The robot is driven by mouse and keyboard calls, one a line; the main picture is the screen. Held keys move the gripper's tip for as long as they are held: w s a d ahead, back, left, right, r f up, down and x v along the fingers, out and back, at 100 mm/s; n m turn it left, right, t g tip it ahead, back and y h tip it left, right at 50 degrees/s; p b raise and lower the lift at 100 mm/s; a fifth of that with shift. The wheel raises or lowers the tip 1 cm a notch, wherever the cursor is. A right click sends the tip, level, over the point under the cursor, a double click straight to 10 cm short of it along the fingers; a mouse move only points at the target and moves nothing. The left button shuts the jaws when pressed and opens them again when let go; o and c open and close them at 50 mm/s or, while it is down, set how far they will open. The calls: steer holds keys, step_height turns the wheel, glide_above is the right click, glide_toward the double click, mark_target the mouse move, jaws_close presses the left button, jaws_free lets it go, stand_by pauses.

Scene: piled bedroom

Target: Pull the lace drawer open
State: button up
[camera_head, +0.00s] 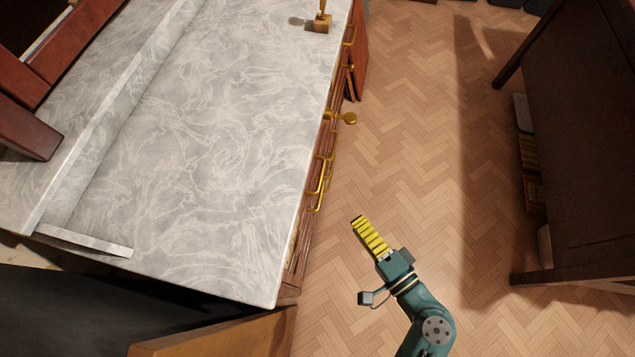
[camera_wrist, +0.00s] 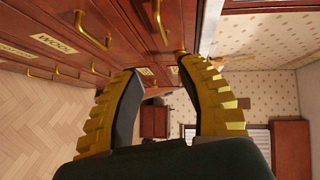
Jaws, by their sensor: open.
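The wooden drawer cabinet shows brass handles along its front, such as a bar handle (camera_head: 319,187) in the head view. In the wrist view, several reddish drawer fronts carry brass handles (camera_wrist: 92,32) and cream labels. My gripper (camera_head: 359,221), with yellow ribbed fingers, is over the floor just right of the cabinet front, apart from the handles. Its fingers (camera_wrist: 160,68) are spread and empty in the wrist view.
The cabinet's grey marble top (camera_head: 200,150) bears a small brass object (camera_head: 321,18) at its far edge. A brass knob (camera_head: 349,118) sticks out from the front. Dark furniture (camera_head: 580,150) stands at the right. The herringbone floor (camera_head: 430,130) between is clear.

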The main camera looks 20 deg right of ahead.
mark_target(321, 174)
steer(key=w+b, duration=0.1)
steer(key=w, duration=0.4)
steer(key=w+a+f+b, duration=0.1)
steer(key=w, duration=0.5)
steer(key=w+a+f+b, duration=0.1)
steer(key=w, duration=0.4)
steer(key=shift+w+a, duration=0.1)
steer(key=shift+w, duration=0.05)
steer(key=shift+o, duration=0.2)
jaws_close()
